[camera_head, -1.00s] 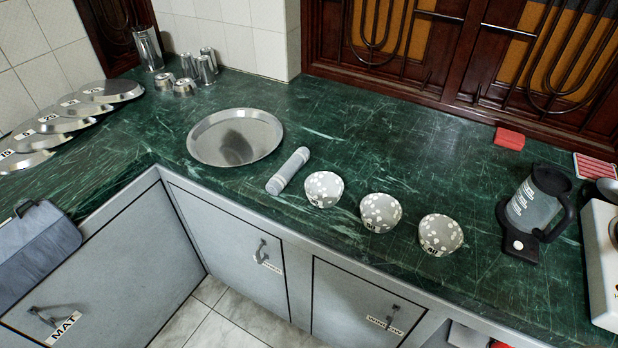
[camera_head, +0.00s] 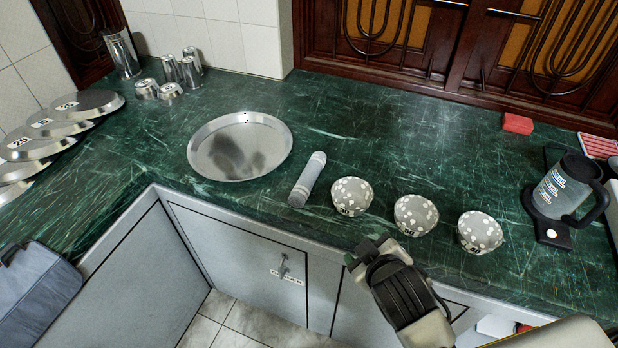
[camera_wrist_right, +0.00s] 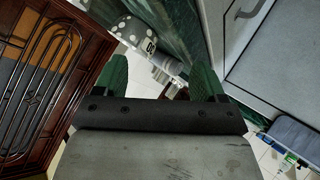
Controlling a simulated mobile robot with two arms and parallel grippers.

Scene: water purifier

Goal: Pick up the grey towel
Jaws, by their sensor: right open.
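The grey towel (camera_head: 307,180) is a rolled, light grey cylinder lying on the green counter. It sits between the round steel tray and the spotted bowls. My right gripper (camera_head: 370,248) is over the counter's front edge, below and to the right of the towel and apart from it. In the right wrist view my right gripper (camera_wrist_right: 160,74) has its two green fingers spread with nothing held. A grey shape that looks like the towel (camera_wrist_right: 164,64) shows beyond and between them. My left gripper is not in view.
Three spotted bowls (camera_head: 352,196) stand in a row right of the towel, near my right gripper. A steel tray (camera_head: 240,146) lies to its left. A dark-handled jug (camera_head: 568,186) stands at the right. Bare counter lies behind the bowls.

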